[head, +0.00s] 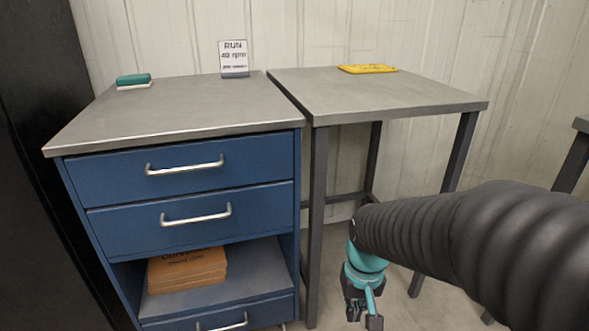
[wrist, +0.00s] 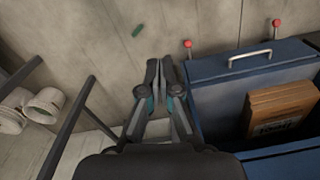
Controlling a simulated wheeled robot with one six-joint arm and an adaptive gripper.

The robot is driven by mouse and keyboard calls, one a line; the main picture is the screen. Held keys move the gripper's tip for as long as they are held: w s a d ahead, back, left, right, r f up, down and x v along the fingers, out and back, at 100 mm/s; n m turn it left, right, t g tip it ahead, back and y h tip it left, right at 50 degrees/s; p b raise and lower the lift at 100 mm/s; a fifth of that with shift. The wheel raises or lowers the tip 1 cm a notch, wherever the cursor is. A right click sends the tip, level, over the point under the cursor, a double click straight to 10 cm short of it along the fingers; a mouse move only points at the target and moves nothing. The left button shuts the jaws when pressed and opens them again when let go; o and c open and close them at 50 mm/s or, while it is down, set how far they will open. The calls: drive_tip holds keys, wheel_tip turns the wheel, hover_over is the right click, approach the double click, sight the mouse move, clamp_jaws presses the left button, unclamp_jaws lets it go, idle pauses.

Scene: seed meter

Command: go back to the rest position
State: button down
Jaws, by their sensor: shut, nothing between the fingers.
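My gripper (head: 364,312) hangs low in the head view, in front of the grey table and to the right of the blue cabinet. Its teal wrist and dark fingers point down. In the wrist view my gripper (wrist: 159,66) shows its two dark fingers together, with nothing between them. It is apart from the cabinet and the table legs. My black ribbed arm crosses the lower right of the head view.
The blue cabinet (head: 183,173) has drawers and an open shelf with brown boxes (head: 187,270). A green-and-white block (head: 134,81) and a RUN sign (head: 233,58) stand on top. A yellow item (head: 367,69) lies on the grey table (head: 375,97). White cylinders (wrist: 43,104) show in the wrist view.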

drive_tip(key=s+d+r+t, duration=0.2)
drive_tip(key=s+r, duration=0.2)
drive_tip(key=r, duration=0.2)
drive_tip(key=s+d+r+t+p, duration=0.1)
drive_tip(key=s+r+t, duration=0.2)
drive_tip(key=r, duration=0.4)
drive_tip(key=shift+s+d+m, duration=0.3)
drive_tip(key=shift+s+d, duration=0.1)
drive_tip(key=shift+s, duration=0.25)
drive_tip(key=shift+r, duration=0.1)
